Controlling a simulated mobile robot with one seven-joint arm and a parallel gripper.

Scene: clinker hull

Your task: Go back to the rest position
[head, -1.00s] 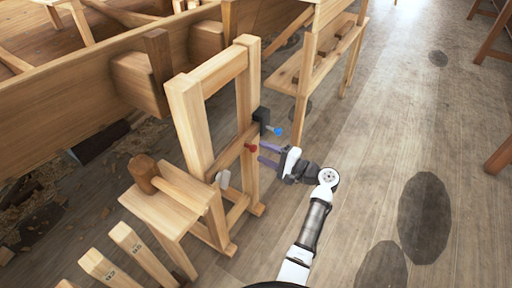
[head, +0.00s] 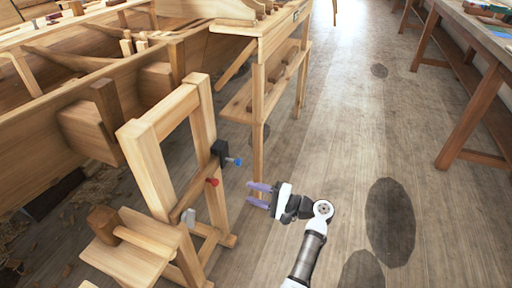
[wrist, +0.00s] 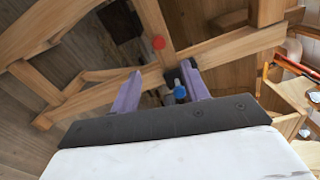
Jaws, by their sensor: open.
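My gripper (head: 260,194) is in the head view, right of the wooden frame (head: 150,160), with its two purple fingers apart and nothing between them. A gap of floor shows between the fingertips and the frame. In the wrist view my gripper (wrist: 162,88) is also open and empty. Beyond its fingers are a blue knob (wrist: 180,92) and a red knob (wrist: 158,43). In the head view the blue knob (head: 234,162) sits on a black block (head: 219,151) on the frame's post, and the red knob (head: 212,182) is lower on the frame.
A wooden mallet (head: 108,226) lies on a low bench (head: 130,258) at the lower left. The hull (head: 60,90) fills the upper left. A wooden bench (head: 265,90) stands behind my gripper, and a long table (head: 470,30) is at the right. Floor (head: 340,120) between them is clear.

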